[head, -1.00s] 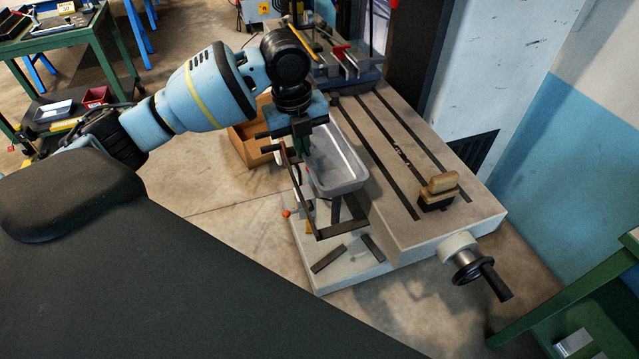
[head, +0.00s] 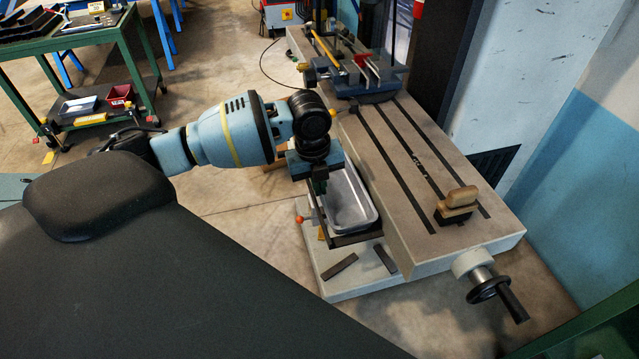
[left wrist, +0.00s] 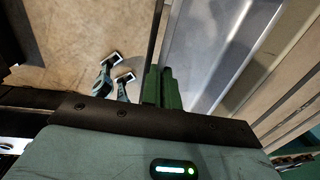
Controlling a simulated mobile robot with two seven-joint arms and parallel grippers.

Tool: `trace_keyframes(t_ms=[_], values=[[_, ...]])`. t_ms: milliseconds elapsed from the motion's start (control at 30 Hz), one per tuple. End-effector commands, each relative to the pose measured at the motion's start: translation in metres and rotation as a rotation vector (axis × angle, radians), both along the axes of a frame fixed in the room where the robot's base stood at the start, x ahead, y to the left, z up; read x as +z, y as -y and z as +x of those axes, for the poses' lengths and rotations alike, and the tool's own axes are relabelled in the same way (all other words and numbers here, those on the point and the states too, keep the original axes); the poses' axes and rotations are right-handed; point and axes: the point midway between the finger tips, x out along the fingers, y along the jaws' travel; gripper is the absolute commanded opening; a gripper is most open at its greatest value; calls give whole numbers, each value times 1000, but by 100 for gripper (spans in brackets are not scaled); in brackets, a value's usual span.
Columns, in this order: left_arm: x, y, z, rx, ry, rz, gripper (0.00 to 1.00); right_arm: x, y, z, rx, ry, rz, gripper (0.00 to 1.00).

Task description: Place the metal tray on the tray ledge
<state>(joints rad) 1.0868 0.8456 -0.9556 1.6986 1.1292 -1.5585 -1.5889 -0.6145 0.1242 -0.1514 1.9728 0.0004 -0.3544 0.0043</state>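The metal tray (head: 352,212) is a shallow grey pan at the left side of the machine table. It lies level within the dark frame of the tray ledge (head: 357,239); whether it rests fully on the ledge I cannot tell. My left gripper (head: 319,187) points down at the tray's left rim. In the left wrist view the green fingers (left wrist: 162,88) are close together at the rim of the tray (left wrist: 212,45), and they look shut on it. The rim between the fingertips is mostly hidden. My right gripper is not in view.
The machine table (head: 400,160) with slots stands right of the tray, carrying a vise (head: 365,78) and a wooden-handled brush (head: 457,204). A handwheel (head: 488,288) sticks out in front. Dark bars (head: 340,267) lie on the machine base below. A green cart (head: 95,60) stands far left.

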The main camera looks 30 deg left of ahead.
Motion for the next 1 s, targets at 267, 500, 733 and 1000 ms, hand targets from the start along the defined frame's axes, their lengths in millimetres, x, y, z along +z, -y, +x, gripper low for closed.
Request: trace_keyframes(t_ms=[267,500,733,1000], values=[[2,0,1,0,5,-2,0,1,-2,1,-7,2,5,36],[-2,0,0,0,1,0,21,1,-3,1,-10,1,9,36],[-2,0,0,0,1,0,24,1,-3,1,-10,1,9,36],[15,-1,0,0,4,0,24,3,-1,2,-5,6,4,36]])
